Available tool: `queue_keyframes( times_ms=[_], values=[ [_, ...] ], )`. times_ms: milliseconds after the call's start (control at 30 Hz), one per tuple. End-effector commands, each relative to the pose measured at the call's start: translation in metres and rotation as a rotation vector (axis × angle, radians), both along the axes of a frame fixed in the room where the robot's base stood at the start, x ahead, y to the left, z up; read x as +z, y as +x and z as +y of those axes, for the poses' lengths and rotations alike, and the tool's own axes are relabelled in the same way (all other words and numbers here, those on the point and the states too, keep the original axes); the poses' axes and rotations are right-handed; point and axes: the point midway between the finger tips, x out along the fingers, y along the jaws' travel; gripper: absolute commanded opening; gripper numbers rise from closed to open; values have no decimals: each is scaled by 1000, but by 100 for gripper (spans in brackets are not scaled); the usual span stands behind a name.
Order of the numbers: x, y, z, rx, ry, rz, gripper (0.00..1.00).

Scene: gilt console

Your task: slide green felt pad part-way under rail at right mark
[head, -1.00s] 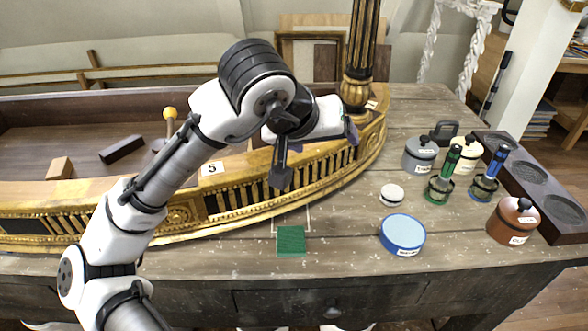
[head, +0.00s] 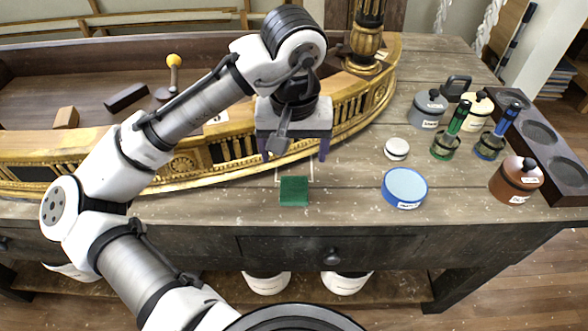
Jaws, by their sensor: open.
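The green felt pad (head: 294,191) lies flat on the wooden table, in front of the curved gilt rail (head: 225,153) and apart from it. Thin pale lines of a mark (head: 277,174) run on the table between pad and rail. My gripper (head: 295,154) is open and empty, above and behind the pad, over the rail's front edge. Its two purple-tipped fingers are spread left and right. The gripper body hides part of the rail and most of its number label.
A blue round tin (head: 404,188) and a small white-lidded tin (head: 396,149) stand right of the pad. Grey (head: 429,108) and brown (head: 516,181) pots, cream pot and green and blue handled tools stand farther right, by a dark tray (head: 565,170). The table's front edge is close below the pad.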

Motion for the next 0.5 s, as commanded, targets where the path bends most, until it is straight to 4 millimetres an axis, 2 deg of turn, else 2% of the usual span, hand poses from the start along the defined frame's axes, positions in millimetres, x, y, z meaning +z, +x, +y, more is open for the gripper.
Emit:
queue_keyframes(
  times_ms=[300,500],
  values=[
    [-64,6,0,0,-3,3,80],
    [-95,11,0,1,-1,2,80]
  ],
)
